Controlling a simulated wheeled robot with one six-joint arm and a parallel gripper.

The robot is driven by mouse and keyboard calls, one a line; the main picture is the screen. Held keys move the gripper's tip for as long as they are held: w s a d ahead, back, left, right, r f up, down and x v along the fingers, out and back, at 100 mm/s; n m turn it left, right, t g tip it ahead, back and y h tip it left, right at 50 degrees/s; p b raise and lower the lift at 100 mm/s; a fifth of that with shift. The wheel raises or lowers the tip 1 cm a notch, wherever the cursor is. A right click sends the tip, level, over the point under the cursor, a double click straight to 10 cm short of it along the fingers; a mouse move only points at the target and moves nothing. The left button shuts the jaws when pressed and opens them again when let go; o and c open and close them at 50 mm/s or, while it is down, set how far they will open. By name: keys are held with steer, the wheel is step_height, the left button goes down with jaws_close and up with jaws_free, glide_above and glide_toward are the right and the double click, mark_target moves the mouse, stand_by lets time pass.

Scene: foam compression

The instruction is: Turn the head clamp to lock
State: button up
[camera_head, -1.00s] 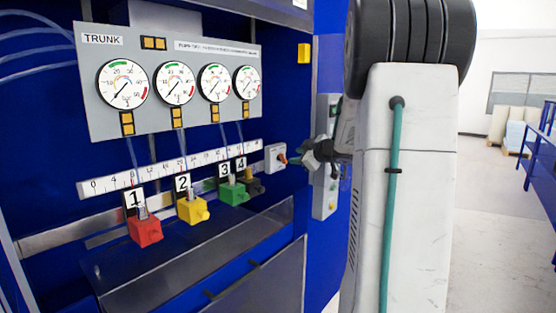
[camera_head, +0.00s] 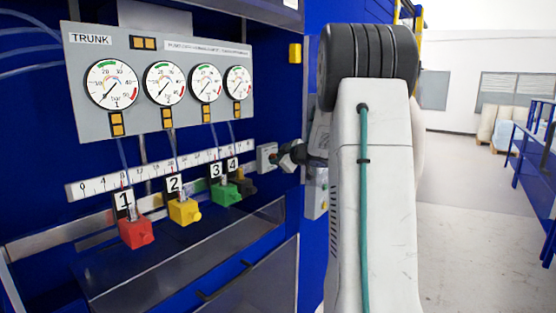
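A small light grey switch box (camera_head: 267,157) is on the blue machine front, at the right end of the white scale. I take it to be the head clamp control, but its label is too small to read. My gripper (camera_head: 284,158) is right in front of this box, at its right side. It covers the spot where the box's orange knob was seen. Whether the fingers touch or hold the knob cannot be told.
A grey TRUNK panel (camera_head: 165,85) with several dials hangs above the scale (camera_head: 150,172). Numbered red (camera_head: 136,231), yellow (camera_head: 184,211), green (camera_head: 224,194) and dark blocks line the rail. A grey control box (camera_head: 316,195) is partly behind my arm. Open floor lies right.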

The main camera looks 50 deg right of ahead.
jaws_close()
steer(key=shift+f+n+h, duration=0.1)
steer(key=shift+n+h, duration=0.3)
steer(key=shift+n, duration=0.4)
steer(key=o, duration=0.5)
jaws_free()
steer(key=shift+s, duration=0.1)
